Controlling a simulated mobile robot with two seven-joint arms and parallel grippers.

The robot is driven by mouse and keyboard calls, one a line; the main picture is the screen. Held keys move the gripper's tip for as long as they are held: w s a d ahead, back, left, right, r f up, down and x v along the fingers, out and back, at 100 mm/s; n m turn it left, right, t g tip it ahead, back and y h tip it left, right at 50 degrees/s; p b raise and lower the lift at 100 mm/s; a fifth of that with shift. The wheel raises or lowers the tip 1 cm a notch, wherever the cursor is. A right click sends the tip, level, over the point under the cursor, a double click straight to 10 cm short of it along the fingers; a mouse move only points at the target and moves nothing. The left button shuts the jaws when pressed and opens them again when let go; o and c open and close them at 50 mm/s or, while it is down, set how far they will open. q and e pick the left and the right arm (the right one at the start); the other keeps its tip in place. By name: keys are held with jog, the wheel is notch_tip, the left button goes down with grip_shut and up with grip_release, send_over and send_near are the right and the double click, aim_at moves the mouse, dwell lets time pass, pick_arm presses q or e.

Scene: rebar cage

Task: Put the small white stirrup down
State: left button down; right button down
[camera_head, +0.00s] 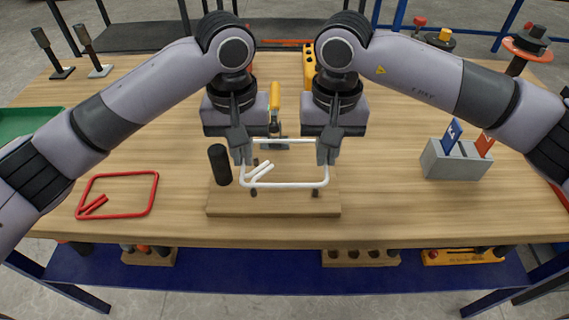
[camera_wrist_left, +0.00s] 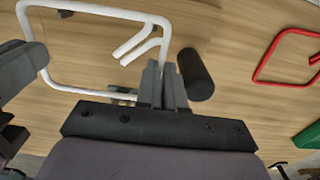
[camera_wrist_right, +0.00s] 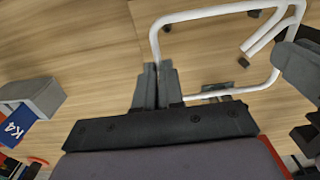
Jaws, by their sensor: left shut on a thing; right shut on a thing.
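The small white stirrup (camera_head: 285,185) is a white rectangular loop with two hooked ends at its near left corner, above the wooden board (camera_head: 225,207) in the head view. My left gripper (camera_head: 243,158) is shut on its left side, and my right gripper (camera_head: 325,158) is shut on its right side. The stirrup also shows in the left wrist view (camera_wrist_left: 95,10) and the right wrist view (camera_wrist_right: 210,13). It looks about level, and I cannot tell whether it touches the board's pegs.
A black cylinder (camera_head: 220,165) stands close left of the stirrup on the board. A red stirrup (camera_head: 117,174) lies on the table at left. A grey block holder (camera_head: 455,165) with blue and red tags stands at right. Bare table lies between the board and holder.

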aim_at(247, 180)
pick_arm(q)
jog(key=shift+w+a, duration=0.15)
jog(key=shift+w, duration=0.1)
pick_arm(e)
jog(key=shift+w+d, duration=0.15)
jog(key=shift+w, duration=0.1)
pick_arm(q)
jog(key=shift+s, duration=0.1)
pick_arm(e)
jog(key=shift+s, duration=0.1)
pick_arm(q)
jog(key=shift+f, duration=0.3)
pick_arm(e)
jog(key=shift+f, duration=0.3)
